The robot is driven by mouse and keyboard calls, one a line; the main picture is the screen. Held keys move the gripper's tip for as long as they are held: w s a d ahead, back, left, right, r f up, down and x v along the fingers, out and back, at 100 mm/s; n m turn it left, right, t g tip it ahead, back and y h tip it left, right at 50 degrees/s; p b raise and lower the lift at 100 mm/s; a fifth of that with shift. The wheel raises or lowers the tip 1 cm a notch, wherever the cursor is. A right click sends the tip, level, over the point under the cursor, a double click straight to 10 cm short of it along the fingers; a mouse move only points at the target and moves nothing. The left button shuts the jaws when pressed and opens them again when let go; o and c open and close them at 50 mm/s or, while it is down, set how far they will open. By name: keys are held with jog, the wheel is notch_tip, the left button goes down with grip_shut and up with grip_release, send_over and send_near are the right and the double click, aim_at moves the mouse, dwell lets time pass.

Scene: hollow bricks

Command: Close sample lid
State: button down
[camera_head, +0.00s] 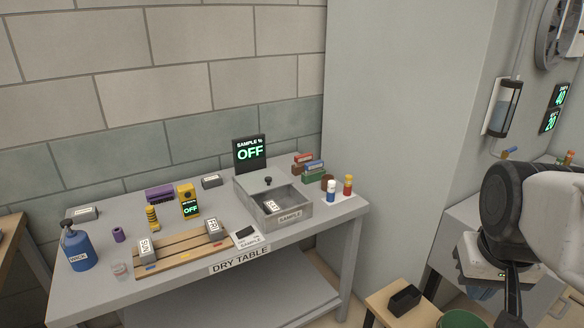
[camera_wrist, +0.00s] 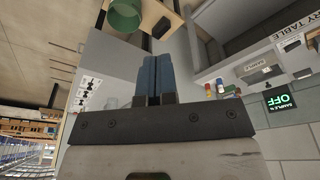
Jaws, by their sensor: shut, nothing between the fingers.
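The grey SAMPLE box (camera_head: 290,216) stands on the right part of the table. Its lid (camera_head: 258,186), with a dark knob (camera_head: 268,181), covers the back part, and the front part is open. A small labelled brick (camera_head: 271,205) lies inside the open part. The box also shows at the right of the wrist view (camera_wrist: 258,67), turned over. My gripper (camera_wrist: 153,62) has its two blue fingers together, with nothing between them. It is well away from the box, off to the right of the table. In the head view my arm is at the far right and the fingertips cannot be made out.
A display reading OFF (camera_head: 250,153) stands behind the box. Small coloured boxes (camera_head: 309,167) and bottles (camera_head: 348,186) are to its right. A wooden rack (camera_head: 180,246) with bricks and a blue bottle (camera_head: 78,247) are to the left.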

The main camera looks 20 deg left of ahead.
jog(key=w+a+r+n+g, duration=0.15)
jog(key=w+a+r, duration=0.3)
jog(key=w, duration=0.65)
jog(key=w+a+r+n, duration=0.25)
jog(key=w+a, duration=0.35)
jog(key=w, duration=0.6)
jog(key=w+a+r+n, duration=0.1)
jog(key=w+a+r, duration=0.4)
jog(key=w, duration=0.6)
jog(key=w+a+n+h, duration=0.1)
jog(key=w+a+n, duration=0.1)
jog(key=w+a, duration=0.7)
jog(key=w+a+f+n+g, duration=0.1)
jog(key=w+a+f, duration=0.2)
jog(key=w+a, duration=0.25)
jog(key=w+a+f+n+h, duration=0.1)
jog(key=w+a+f, duration=0.2)
jog(key=w+a, duration=0.3)
jog(key=w+a+f+n+g, duration=0.1)
jog(key=w+a+f, duration=0.1)
jog(key=w+a, duration=0.35)
jog(key=w+a+f+n, duration=0.1)
jog(key=a+f+n, duration=0.1)
jog(key=a+f, duration=0.5)
jog(key=w+a+f+n+h, duration=0.1)
jog(key=a+f, duration=0.7)
jog(key=a, duration=0.8)
jog(key=shift+w+n, duration=0.4)
jog(key=shift+w, duration=0.3)
jog(key=shift+f, duration=0.1)
